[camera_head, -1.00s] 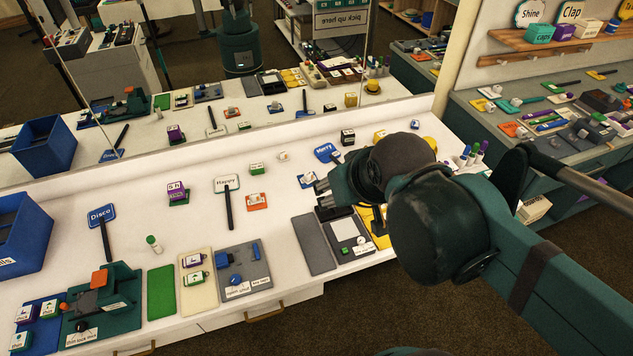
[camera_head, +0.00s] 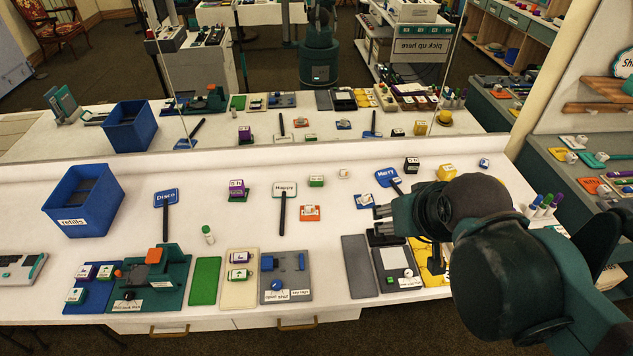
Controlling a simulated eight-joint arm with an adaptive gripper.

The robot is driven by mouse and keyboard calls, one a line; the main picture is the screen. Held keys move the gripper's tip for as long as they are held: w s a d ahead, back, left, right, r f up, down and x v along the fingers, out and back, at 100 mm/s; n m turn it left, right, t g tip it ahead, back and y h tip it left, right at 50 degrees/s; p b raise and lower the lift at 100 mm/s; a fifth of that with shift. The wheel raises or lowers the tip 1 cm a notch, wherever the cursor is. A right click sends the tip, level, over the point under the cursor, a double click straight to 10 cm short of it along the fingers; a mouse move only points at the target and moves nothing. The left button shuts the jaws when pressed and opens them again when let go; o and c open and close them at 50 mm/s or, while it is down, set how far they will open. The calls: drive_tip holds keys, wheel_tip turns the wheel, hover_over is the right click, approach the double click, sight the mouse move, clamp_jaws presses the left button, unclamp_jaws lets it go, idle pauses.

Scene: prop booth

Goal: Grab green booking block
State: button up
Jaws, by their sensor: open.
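A small green block with a pale label (camera_head: 316,181) lies on the white counter, right of the "Happy" sign. Other small green-and-white blocks are a labelled one on the cream mat (camera_head: 238,274) and one on the blue tray (camera_head: 105,272). I cannot read which one says booking. My gripper (camera_head: 380,222) is open and empty, its fingers pointing left above the counter. It is right of and nearer than the green block by the sign, and apart from it. My arm hides part of the counter at right.
An orange tile (camera_head: 310,213) and the "Happy" sign (camera_head: 284,189) are near that green block. The "Merry" sign (camera_head: 387,177) and a small blue tile (camera_head: 365,200) are close to my gripper. A blue refills bin (camera_head: 82,200) stands at left. A mirror runs behind the counter.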

drive_tip(key=shift+o, duration=0.2)
drive_tip(key=shift+w, duration=0.1)
drive_tip(key=m+g+b, duration=0.2)
drive_tip(key=m+g, duration=0.5)
drive_tip(key=m, duration=1.2)
hover_over(314, 177)
drive_tip(key=f, duration=2.6)
drive_tip(key=shift+d+f, duration=0.1)
drive_tip(key=shift+d, duration=0.1)
drive_tip(key=shift+a+f, duration=0.1)
drive_tip(key=shift+f, duration=0.25)
